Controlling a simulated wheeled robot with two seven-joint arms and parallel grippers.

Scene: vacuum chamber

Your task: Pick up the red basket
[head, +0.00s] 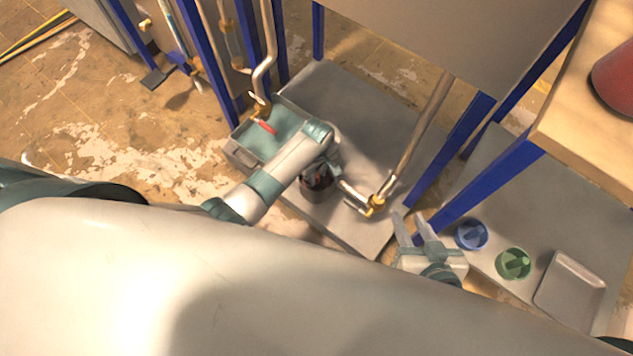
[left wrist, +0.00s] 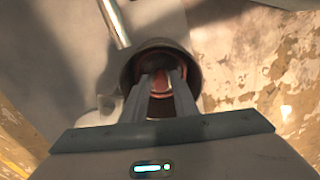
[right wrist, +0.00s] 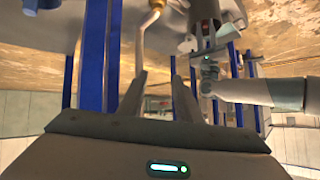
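A dark round pot (head: 317,188) stands on the grey metal platform in the head view. In the left wrist view the pot (left wrist: 126,75) has the red basket (left wrist: 160,82) inside it, seen only in part between and around my fingers. My left gripper (left wrist: 160,76) reaches down into the pot's mouth. Its fingers are close together, with a red upright part of the basket between them. In the head view my left arm covers much of the pot. My right gripper (head: 411,218) is open and empty, in the air right of the pot.
A blue basket (head: 471,235), a green basket (head: 513,264) and a grey tray (head: 570,290) lie on the right platform. A bent pipe with brass fittings (head: 375,203) stands close to the pot. Blue posts (head: 480,195) and a green-lined tray (head: 275,140) are nearby.

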